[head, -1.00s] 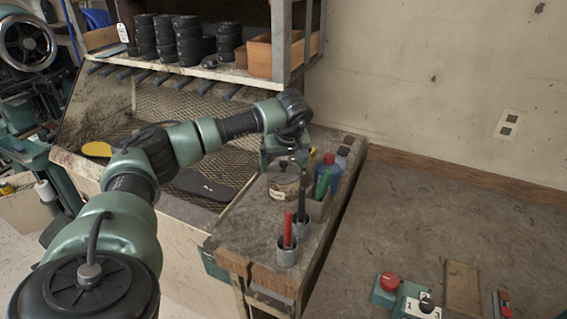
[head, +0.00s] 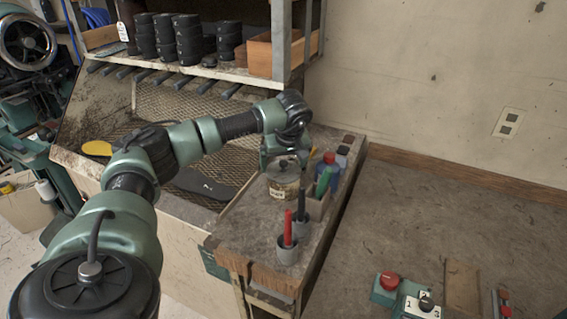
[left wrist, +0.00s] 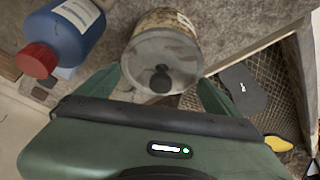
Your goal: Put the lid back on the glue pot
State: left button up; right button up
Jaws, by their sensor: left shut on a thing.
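The glue pot (head: 284,188), a round tan jar with a worn label, stands on the bench ledge. It also shows in the left wrist view (left wrist: 165,20). The grey lid (left wrist: 160,52) with a black knob lies over the pot's mouth, roughly centred; I cannot tell whether it is fully seated. In the head view the lid (head: 284,167) shows just below my left gripper (head: 279,158). In the left wrist view the fingers of my left gripper (left wrist: 160,77) are on both sides of the lid, shut on it. My right gripper is not in view.
A blue bottle with a red cap (head: 327,169) stands close beside the pot. A green bottle (head: 323,182) and grey cups holding a red tool (head: 287,228) and a dark tool stand along the ledge. A shelf (head: 210,68) with black rolls is behind. The right tabletop (head: 430,220) is mostly clear.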

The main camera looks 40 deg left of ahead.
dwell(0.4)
pick_arm(q)
jog(key=o, duration=1)
jog(key=shift+r+p, duration=2.85)
jog(key=shift+r, duration=0.7)
grip_shut()
jog(key=shift+f, duration=0.3)
